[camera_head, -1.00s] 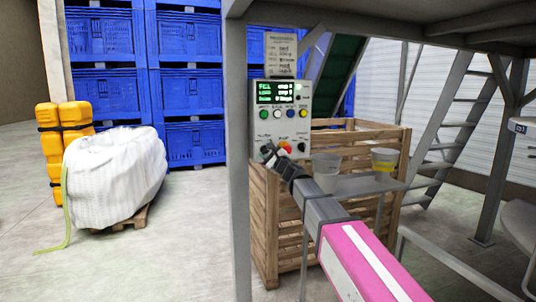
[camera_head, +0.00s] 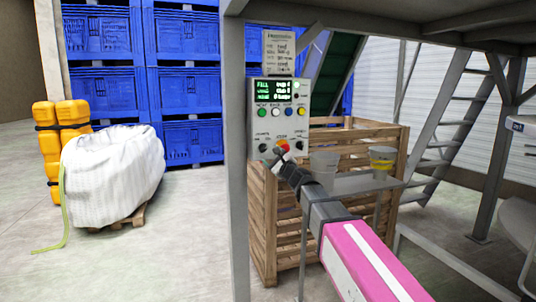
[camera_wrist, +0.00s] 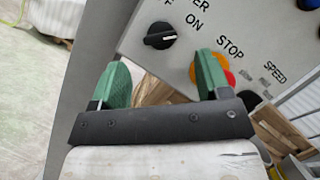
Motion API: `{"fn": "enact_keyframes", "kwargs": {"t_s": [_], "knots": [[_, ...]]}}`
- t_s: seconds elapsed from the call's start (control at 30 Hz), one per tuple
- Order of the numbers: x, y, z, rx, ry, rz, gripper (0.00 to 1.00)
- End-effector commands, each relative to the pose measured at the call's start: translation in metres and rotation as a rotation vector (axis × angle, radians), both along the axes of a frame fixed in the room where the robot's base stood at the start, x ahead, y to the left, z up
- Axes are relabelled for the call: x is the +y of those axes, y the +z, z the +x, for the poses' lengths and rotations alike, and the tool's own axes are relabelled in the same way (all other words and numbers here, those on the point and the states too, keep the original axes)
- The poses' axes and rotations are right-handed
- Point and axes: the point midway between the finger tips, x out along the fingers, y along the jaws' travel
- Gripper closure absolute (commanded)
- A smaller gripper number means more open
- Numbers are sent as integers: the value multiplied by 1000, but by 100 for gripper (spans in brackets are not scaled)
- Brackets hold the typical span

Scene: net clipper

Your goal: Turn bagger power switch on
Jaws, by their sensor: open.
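The bagger control panel (camera_head: 281,110) is a grey box with a lit screen, coloured buttons and lower knobs. Its power switch (camera_wrist: 160,36) is a black rotary knob at the upper middle of the wrist view, below partly cut-off "ER" and "F / ON" lettering. The right finger partly covers the red and yellow stop button (camera_wrist: 226,70).
A dark speed knob (camera_wrist: 249,98) sits right of the stop button. A grey post (camera_head: 238,150) stands close left of the panel. A wooden crate (camera_head: 264,235) and a small shelf with a white bucket (camera_head: 324,166) and a yellow-banded bucket (camera_head: 383,158) are near my arm.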

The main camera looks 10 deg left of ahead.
Motion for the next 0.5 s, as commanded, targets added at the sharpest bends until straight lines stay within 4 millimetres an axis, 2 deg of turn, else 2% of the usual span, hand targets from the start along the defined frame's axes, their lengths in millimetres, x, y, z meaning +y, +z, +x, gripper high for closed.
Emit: {"fn": "enact_keyframes", "kwargs": {"t_s": [0.03,0.2,0.33,0.5], "knots": [[-10,-4,-11,1,-2,0,30],[-31,-12,-30,1,-1,-1,30],[-40,-16,-37,2,-1,0,30],[-42,-17,-38,2,-1,0,30]]}}
